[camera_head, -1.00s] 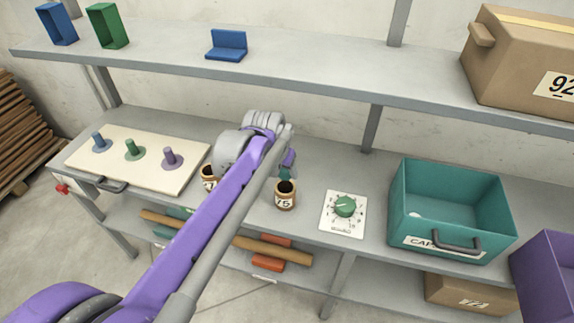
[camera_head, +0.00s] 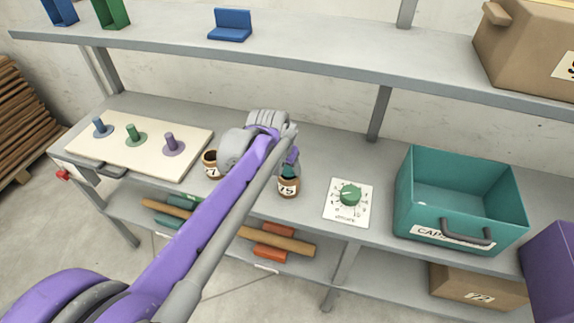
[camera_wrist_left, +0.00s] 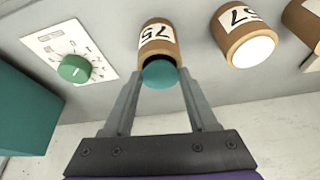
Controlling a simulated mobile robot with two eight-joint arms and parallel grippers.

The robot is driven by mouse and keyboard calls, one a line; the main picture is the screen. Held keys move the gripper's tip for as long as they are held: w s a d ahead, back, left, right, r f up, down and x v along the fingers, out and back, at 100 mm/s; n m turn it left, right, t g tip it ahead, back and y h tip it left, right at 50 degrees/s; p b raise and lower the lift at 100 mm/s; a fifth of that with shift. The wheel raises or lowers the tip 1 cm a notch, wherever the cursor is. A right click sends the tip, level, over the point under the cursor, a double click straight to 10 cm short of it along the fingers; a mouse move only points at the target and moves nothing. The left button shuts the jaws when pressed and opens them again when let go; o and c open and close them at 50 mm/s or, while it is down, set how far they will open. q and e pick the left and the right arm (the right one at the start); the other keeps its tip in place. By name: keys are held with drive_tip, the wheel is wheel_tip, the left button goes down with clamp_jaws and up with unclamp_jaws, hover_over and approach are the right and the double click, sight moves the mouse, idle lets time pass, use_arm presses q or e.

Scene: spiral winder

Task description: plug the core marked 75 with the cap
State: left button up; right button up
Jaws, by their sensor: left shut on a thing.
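The core marked 75 (camera_head: 288,188) is a short brown tube with a white label, standing upright on the bench. It also shows in the left wrist view (camera_wrist_left: 158,42). My left gripper (camera_head: 290,160) is above it, its fingers (camera_wrist_left: 158,78) shut on a teal cap (camera_wrist_left: 159,75). The cap (camera_head: 289,171) is at the core's mouth, with a dark strip of the opening showing beside it. I cannot tell how far in it sits. Another labelled core (camera_head: 211,163) stands to the left, partly behind my arm. My right gripper is not in view.
A white dial panel (camera_head: 340,214) and a teal caps bin (camera_head: 408,222) are to the right. A pale board with pegs (camera_head: 191,143) is at the left. In the left wrist view, a core with a white end (camera_wrist_left: 248,40) stands near the 75 core. A shelf (camera_head: 330,72) runs above.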

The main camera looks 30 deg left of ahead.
use_arm(q)
drive_tip(key=o, duration=1.4)
drive_tip(key=shift+c, duration=0.2)
drive_tip(key=p+v, duration=0.1)
drive_tip(key=v, duration=0.9)
drive_tip(key=shift+r, duration=0.35)
drive_tip(key=shift+s+d+p, duration=0.1)
drive_tip(key=shift+s+p, duration=0.1)
drive_tip(key=shift+p, duration=0.1)
